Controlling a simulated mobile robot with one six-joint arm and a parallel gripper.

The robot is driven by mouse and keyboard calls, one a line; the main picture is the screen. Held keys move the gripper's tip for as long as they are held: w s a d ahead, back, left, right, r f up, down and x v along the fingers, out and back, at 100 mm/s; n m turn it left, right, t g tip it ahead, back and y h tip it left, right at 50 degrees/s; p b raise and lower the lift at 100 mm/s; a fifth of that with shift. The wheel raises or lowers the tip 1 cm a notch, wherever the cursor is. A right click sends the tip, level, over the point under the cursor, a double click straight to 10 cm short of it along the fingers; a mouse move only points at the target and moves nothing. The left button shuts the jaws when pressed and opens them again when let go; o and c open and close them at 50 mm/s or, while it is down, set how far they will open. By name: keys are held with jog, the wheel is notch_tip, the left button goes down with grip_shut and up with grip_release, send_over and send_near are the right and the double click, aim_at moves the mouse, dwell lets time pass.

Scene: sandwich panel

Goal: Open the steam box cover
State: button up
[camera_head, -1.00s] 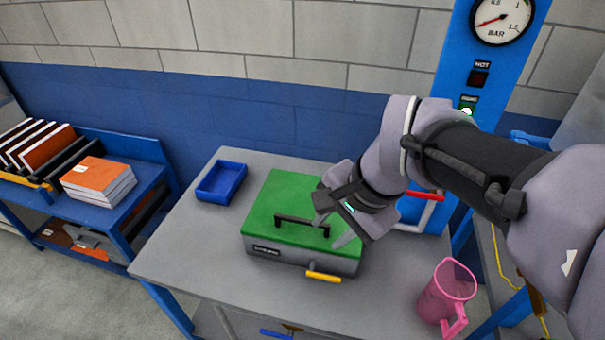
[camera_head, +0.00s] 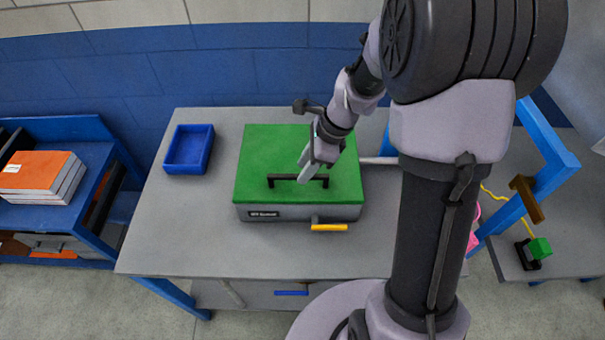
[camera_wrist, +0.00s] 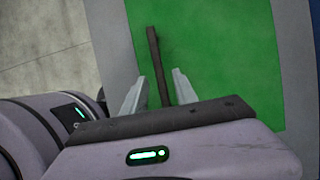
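The steam box has a flat green cover (camera_head: 262,150) lying closed on its grey body (camera_head: 285,213). A dark bar handle (camera_head: 282,178) stands near the front edge of the cover. My gripper (camera_head: 305,170) reaches down over the cover at this handle. In the wrist view, my gripper (camera_wrist: 159,92) is open, with one finger on each side of the handle (camera_wrist: 154,50). Gaps show between the fingers and the bar. A yellow lever (camera_head: 329,227) sticks out of the box's front.
The box stands on a grey table (camera_head: 190,230). A blue tray (camera_head: 189,170) lies to its left. A blue shelf with orange books (camera_head: 38,172) stands at far left. My arm fills the right side and hides most of the pink jug (camera_head: 473,241).

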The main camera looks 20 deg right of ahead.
jog(key=shift+x, duration=0.75)
jog(key=shift+c, duration=0.4)
grip_shut()
dwell(0.5)
